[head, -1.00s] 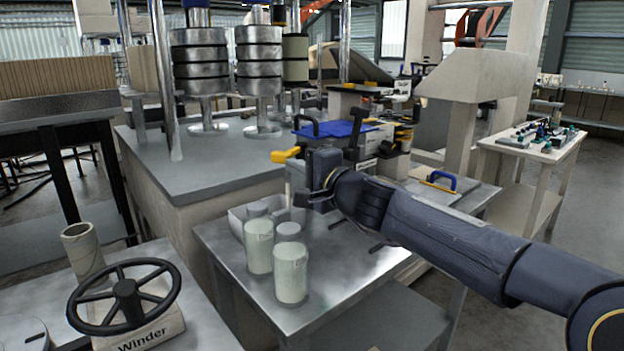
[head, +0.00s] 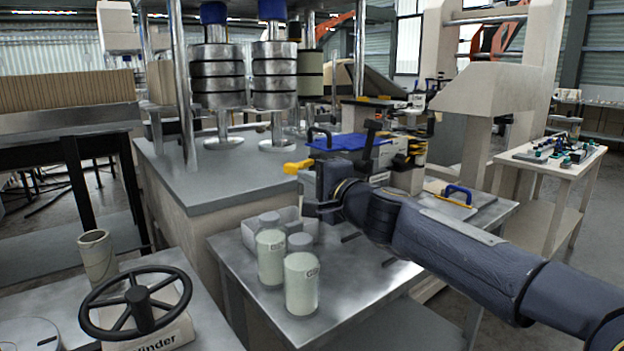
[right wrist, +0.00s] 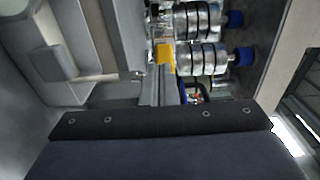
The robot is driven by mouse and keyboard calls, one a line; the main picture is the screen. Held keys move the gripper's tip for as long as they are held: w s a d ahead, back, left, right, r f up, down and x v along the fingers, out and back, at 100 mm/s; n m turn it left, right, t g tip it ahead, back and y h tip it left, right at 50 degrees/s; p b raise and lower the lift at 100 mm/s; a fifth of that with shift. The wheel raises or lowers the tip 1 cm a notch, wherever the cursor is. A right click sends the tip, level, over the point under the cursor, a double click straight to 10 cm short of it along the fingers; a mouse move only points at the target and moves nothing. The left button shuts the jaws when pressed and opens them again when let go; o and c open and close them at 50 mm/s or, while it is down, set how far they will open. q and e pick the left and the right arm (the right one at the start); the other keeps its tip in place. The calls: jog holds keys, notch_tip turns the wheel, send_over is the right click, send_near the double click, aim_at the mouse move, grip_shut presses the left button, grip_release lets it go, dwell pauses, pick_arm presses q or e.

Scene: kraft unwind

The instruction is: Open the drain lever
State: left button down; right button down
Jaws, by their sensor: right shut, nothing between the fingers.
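A yellow handle (head: 298,166) shows just left of my right gripper in the head view. It looks like the drain lever, but no label confirms this. A yellow piece (right wrist: 165,53) also shows beyond the fingers in the right wrist view, probably the same handle. My right gripper (head: 309,190) is shut and empty, over the back part of the steel table. Its fingers (right wrist: 156,90) show narrow and close together in the right wrist view. I cannot tell whether they touch the handle. The lever's mount is hidden behind the gripper. My left gripper is not in view.
Pale green canisters (head: 302,284) stand on the steel table (head: 355,282), front left of my gripper. A blue-topped box (head: 350,138) is close behind. A black handwheel (head: 138,308) stands at lower left. The table's front right is clear.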

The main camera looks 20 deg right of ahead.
jog(key=v, duration=0.7)
jog(key=shift+s, duration=0.35)
jog(key=shift+d, duration=0.1)
